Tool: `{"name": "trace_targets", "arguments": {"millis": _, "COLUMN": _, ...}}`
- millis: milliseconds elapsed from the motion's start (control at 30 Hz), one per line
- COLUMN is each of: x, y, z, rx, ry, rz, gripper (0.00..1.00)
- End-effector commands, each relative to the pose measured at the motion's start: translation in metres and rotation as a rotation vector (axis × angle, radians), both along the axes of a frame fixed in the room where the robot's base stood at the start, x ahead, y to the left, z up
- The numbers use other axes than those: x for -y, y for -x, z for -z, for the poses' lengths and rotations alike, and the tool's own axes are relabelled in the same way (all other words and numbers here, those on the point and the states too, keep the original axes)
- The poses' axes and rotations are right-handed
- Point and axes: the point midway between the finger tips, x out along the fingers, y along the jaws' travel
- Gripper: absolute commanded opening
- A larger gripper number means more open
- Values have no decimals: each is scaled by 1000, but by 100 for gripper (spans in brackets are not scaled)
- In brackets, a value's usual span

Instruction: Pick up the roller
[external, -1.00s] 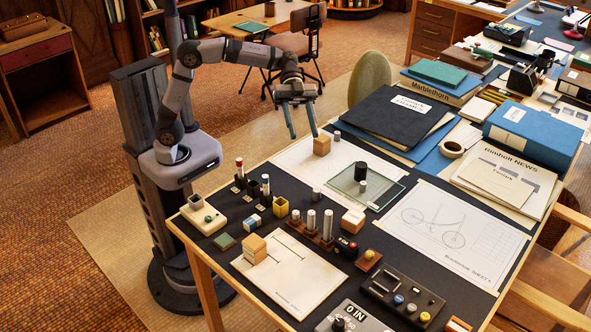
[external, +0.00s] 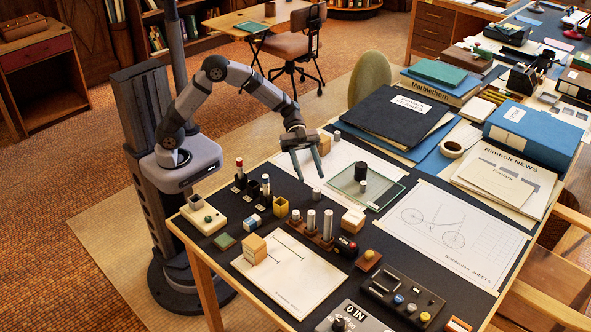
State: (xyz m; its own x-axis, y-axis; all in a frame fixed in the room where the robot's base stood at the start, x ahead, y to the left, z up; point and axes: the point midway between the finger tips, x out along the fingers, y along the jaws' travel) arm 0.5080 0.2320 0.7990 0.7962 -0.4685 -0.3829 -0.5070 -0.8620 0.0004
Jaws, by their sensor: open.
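Several small cylinders could be the roller, and I cannot tell which is meant. A short grey cylinder (external: 317,194) stands on the dark table just below my gripper (external: 309,175). Another grey cylinder (external: 337,136) stands farther back, by the wooden block (external: 325,142). A dark cylinder (external: 361,186) stands on the glass plate (external: 383,196). Tall metal cylinders (external: 311,219) stand in a wooden rack (external: 322,243). My gripper is open and empty, pointing down above the table, with its fingers apart. It partly hides the white sheet behind it.
Upright pieces in small holders (external: 239,170) stand left of the gripper. A wooden block (external: 353,220) lies to the right of the rack. Stacked folders (external: 400,115) fill the back right. The drawing sheet (external: 455,225) at right is mostly clear.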

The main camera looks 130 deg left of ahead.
Motion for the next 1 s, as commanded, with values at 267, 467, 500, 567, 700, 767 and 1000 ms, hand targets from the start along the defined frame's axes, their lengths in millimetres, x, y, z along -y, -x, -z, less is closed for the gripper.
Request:
{"name": "trace_targets", "arguments": {"millis": 267, "x": 7, "y": -12, "z": 5, "rx": 0, "ry": 0, "rz": 1, "gripper": 43}}
{"name": "trace_targets", "arguments": {"millis": 467, "x": 10, "y": -18, "z": 8, "rx": 0, "ry": -1, "rz": 0, "gripper": 43}}
{"name": "trace_targets", "arguments": {"millis": 500, "x": 10, "y": -19, "z": 8, "rx": 0, "ry": -1, "rz": 0, "gripper": 43}}
{"name": "trace_targets", "arguments": {"millis": 567, "x": 12, "y": -21, "z": 9, "rx": 0, "ry": 0, "rz": 1, "gripper": 43}}
{"name": "trace_targets", "arguments": {"millis": 700, "x": 18, "y": -34, "z": 13, "rx": -1, "ry": 1, "rz": 4, "gripper": 43}}
{"name": "trace_targets", "arguments": {"millis": 767, "x": 21, "y": -41, "z": 16, "rx": -2, "ry": 3, "rz": 2, "gripper": 43}}
{"name": "trace_targets", "arguments": {"millis": 1000, "x": 31, "y": -59, "z": 25, "rx": -1, "ry": -1, "rz": 1, "gripper": 43}}
